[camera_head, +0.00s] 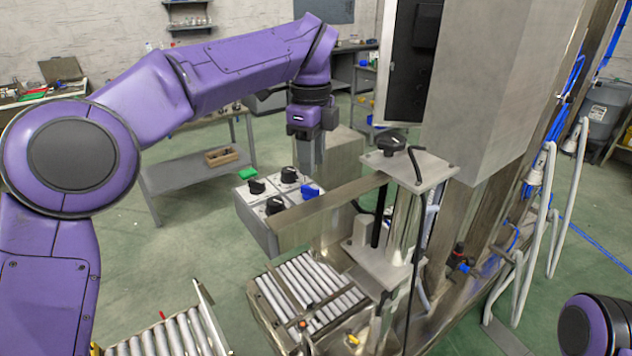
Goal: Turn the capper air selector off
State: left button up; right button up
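A grey control box (262,232) stands left of the capping machine. Its top panel carries several selector knobs: a black one at the left (256,187), a black one at the back (289,174), a black one at the front (274,205) and a blue one (309,190) at the right. A green piece (249,174) shows at its back left. Labels are too small to read, so I cannot tell which is the capper air selector. My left gripper (309,165) points down above the back right of the panel, near the back black and blue knobs. Its finger gap is unclear. My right gripper is out of view.
A metal beam (330,211) runs just in front of the box to the machine. A post with a black knob (391,142) and a tall steel cabinet (490,85) stand to the right. A roller conveyor (312,290) lies below. Green floor is open to the left.

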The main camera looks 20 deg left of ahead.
aim_at(312, 188)
pick_arm(q)
jog(key=s+f, duration=0.1)
jog(key=f, duration=0.2)
jog(key=shift+s+a, duration=0.1)
jog(key=shift+s, duration=0.3)
jog(key=w+f, duration=0.2)
jog(key=f, duration=0.1)
jog(key=shift+w+f, duration=0.2)
jog(key=shift+w, duration=0.05)
jog(key=shift+s+r, duration=0.25)
jog(key=shift+s, duration=0.1)
jog(key=shift+s+r, duration=0.1)
jog(key=shift+s, duration=0.15)
jog(key=c, duration=0.4)
grip_shut()
jog(key=shift+w, duration=0.15)
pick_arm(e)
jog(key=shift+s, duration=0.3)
